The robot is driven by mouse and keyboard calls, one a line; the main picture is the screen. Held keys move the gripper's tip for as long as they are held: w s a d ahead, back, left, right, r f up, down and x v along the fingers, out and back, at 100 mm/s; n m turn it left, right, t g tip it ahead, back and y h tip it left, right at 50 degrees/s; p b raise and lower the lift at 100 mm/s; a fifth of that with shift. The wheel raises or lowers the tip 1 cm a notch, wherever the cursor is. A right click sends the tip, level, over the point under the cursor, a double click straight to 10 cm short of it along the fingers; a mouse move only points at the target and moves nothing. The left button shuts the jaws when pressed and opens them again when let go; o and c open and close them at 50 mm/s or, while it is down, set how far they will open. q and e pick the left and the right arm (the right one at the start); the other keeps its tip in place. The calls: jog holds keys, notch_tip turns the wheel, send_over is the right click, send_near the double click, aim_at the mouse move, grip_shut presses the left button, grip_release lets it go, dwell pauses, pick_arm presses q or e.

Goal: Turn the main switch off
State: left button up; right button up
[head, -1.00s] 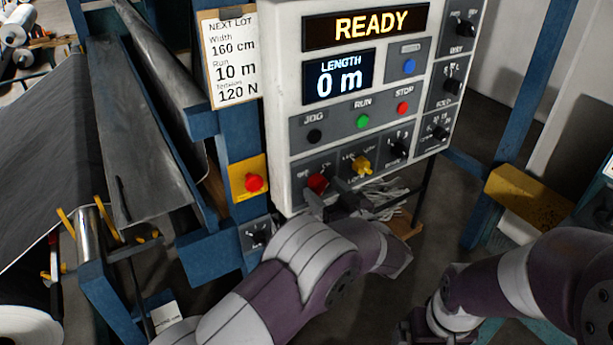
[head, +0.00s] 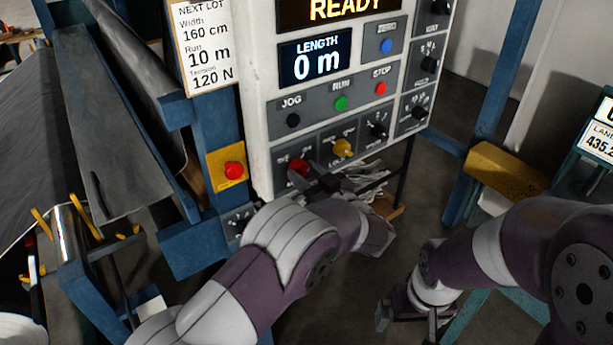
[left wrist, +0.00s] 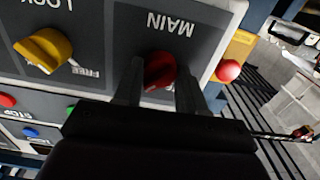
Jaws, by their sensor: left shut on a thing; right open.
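The main switch (head: 298,168) is a red rotary knob at the lower left of the grey control panel (head: 262,150). In the left wrist view the red knob (left wrist: 160,72) sits under the upside-down word MAIN, between the fingers of my left gripper (left wrist: 158,85). My left gripper (head: 305,172) is shut on the knob in the head view, its arm coming up from below. The knob's exact pointer position is hidden by the fingers. My right gripper (head: 408,318) is open and empty, low and away from the panel.
A yellow lock knob (head: 341,148) is just right of the main switch. Jog, green run (head: 341,103) and red stop (head: 380,88) buttons are above. A red button on a yellow plate (head: 234,170) is on the blue post at left. The display reads READY and 0 m.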

pick_arm(q)
jog(key=shift+r+n+b, duration=0.15)
jog(key=shift+n+b, duration=8.45)
jog(key=shift+b, duration=2.35)
jog(key=shift+r, duration=0.1)
jog(key=o, duration=1)
jog(key=shift+w, duration=0.1)
jog(key=shift+o, duration=0.3)
jog(key=shift+w, duration=0.1)
jog(key=b+v, duration=0.1)
jog(key=v, duration=1.1)
jog(key=shift+s+d, duration=0.2)
jog(key=shift+s, duration=0.15)
